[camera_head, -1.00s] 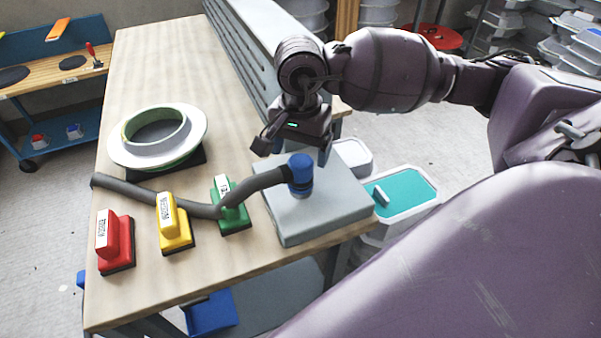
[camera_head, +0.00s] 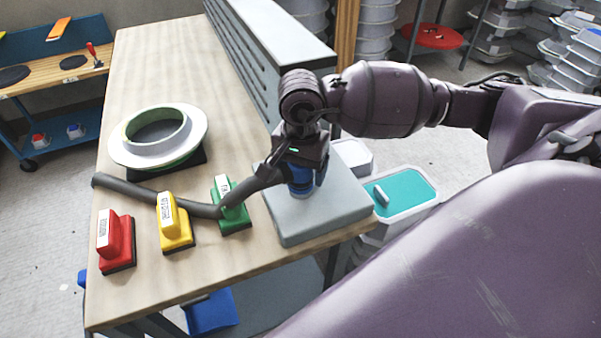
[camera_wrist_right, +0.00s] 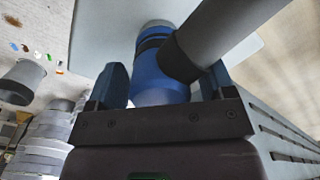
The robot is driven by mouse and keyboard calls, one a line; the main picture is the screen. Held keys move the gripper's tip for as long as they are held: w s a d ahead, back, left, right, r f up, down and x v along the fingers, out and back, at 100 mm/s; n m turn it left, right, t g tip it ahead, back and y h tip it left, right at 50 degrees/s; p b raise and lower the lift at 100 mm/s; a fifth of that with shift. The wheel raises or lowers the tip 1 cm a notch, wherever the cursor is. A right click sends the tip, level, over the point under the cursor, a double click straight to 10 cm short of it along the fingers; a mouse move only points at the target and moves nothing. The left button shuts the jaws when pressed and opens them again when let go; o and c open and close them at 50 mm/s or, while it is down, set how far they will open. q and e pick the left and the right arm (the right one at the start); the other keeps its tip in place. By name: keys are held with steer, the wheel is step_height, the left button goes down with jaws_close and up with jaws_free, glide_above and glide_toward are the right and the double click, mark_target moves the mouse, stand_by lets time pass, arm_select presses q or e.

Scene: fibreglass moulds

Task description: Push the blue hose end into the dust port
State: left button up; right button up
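The blue hose end (camera_head: 300,185) stands upright on the grey box (camera_head: 325,215) at the table's right edge, with the dark grey hose (camera_head: 245,192) leaving its side to the left. It also shows in the right wrist view (camera_wrist_right: 158,70). My right gripper (camera_head: 299,172) has come down over it from above. Its fingers stand on either side of the hose end, with a visible gap at the left finger in the wrist view. A pale grey ring (camera_wrist_right: 157,24) shows at the hose end's far end, perhaps the dust port; the seating depth is unclear. My left gripper is not in view.
Red (camera_head: 116,243), yellow (camera_head: 174,225) and green (camera_head: 231,205) sanding blocks stand left of the grey box; the hose passes over or behind them. A round mould (camera_head: 190,145) lies behind. A slotted grey panel (camera_head: 245,60) stands beyond the gripper. A teal-topped bin (camera_head: 410,190) is at right.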

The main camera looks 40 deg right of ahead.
steer(key=c, duration=0.8)
step_height(320, 180, up, 20)
steer(key=shift+p, duration=0.3)
steer(key=shift+r, duration=0.1)
